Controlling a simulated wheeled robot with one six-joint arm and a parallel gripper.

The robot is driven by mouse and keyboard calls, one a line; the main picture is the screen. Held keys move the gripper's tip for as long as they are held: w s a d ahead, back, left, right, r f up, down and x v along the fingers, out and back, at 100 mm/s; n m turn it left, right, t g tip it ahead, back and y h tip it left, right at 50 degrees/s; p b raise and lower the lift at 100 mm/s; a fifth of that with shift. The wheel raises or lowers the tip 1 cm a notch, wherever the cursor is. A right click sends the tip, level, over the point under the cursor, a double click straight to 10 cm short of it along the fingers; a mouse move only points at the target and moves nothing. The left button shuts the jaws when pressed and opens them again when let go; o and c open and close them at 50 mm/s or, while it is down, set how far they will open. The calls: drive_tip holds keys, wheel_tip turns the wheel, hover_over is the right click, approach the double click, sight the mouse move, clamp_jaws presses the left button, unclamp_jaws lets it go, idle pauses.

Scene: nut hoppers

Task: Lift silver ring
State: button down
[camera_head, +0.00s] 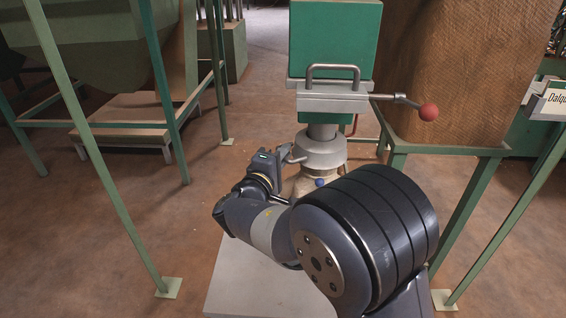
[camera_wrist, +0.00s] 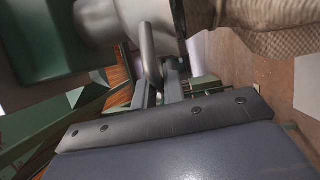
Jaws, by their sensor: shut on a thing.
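The silver ring (camera_head: 320,151) is a wide metal collar around the spout under the green hopper outlet. It also shows in the wrist view (camera_wrist: 152,18), with its bar handle (camera_wrist: 148,58) sticking out toward me. My gripper (camera_head: 286,156) is at the left side of the ring, shut on that handle. In the wrist view its fingers (camera_wrist: 160,88) sit on either side of the handle's end. A tan sack (camera_head: 306,181) hangs directly below the ring, mostly hidden behind my arm. The sack's woven cloth (camera_wrist: 265,28) fills the upper right of the wrist view.
Above the ring is a slide gate with a bar handle (camera_head: 333,68) and a red-knobbed lever (camera_head: 428,112) pointing right. A pale platform (camera_head: 255,282) lies below. Green frame legs (camera_head: 110,190) stand left and right. Open floor shows at left.

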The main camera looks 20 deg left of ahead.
wheel_tip(320, 180, up, 5)
drive_tip(key=shift+r+p, duration=0.15)
drive_tip(key=shift+p, duration=0.3)
drive_tip(key=c, duration=1.5)
unclamp_jaws()
drive_tip(key=shift+s, duration=0.1)
drive_tip(key=shift+s+a, duration=0.1)
drive_tip(key=shift+s, duration=0.1)
drive_tip(key=s, duration=0.3)
drive_tip(key=s+a+p, duration=0.1)
drive_tip(key=s, duration=0.6)
drive_tip(key=shift+s+a+f, duration=0.1)
drive_tip(key=shift+a+f, duration=0.15)
